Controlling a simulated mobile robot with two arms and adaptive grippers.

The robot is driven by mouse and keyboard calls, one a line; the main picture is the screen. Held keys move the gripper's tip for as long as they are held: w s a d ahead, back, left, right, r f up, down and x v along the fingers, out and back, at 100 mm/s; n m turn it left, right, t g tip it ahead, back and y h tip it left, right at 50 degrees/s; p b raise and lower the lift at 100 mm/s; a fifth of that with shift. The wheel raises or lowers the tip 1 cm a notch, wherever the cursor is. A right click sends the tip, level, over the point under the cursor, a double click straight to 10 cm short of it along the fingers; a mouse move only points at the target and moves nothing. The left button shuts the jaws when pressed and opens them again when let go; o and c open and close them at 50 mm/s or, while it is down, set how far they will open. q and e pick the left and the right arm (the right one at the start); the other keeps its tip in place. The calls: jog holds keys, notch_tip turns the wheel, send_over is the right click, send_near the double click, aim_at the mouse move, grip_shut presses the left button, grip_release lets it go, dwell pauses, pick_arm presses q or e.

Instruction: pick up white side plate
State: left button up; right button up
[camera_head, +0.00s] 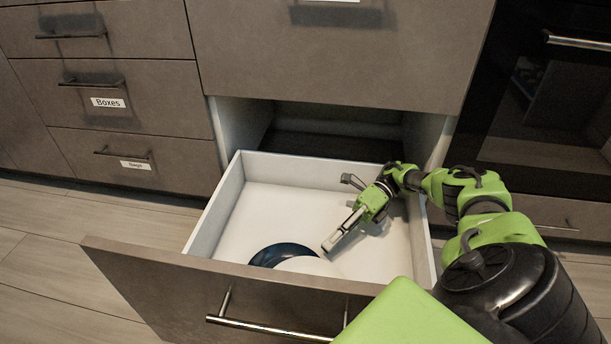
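A white plate (307,266) lies in the open drawer (232,189), near its front panel, and the panel hides its near part. A dark blue plate (277,252) lies beside or partly under it, to the left. My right gripper (329,246) reaches into the drawer from the right, with its fingertips pointing down and left, close to the far edge of the white plate. The fingers look close together, but I cannot tell whether they are open or shut or touch the plate. My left gripper is not in view.
The drawer's front panel with a bar handle (270,328) stands toward me. Closed drawers with labels (108,102) are at the left, and a dark oven (545,110) is at the right. The rear left of the drawer is empty.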

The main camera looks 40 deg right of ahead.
aim_at(316, 258)
jog(key=shift+b+x, duration=0.35)
jog(key=shift+x, duration=2.7)
grip_shut()
jog(key=shift+r, duration=0.15)
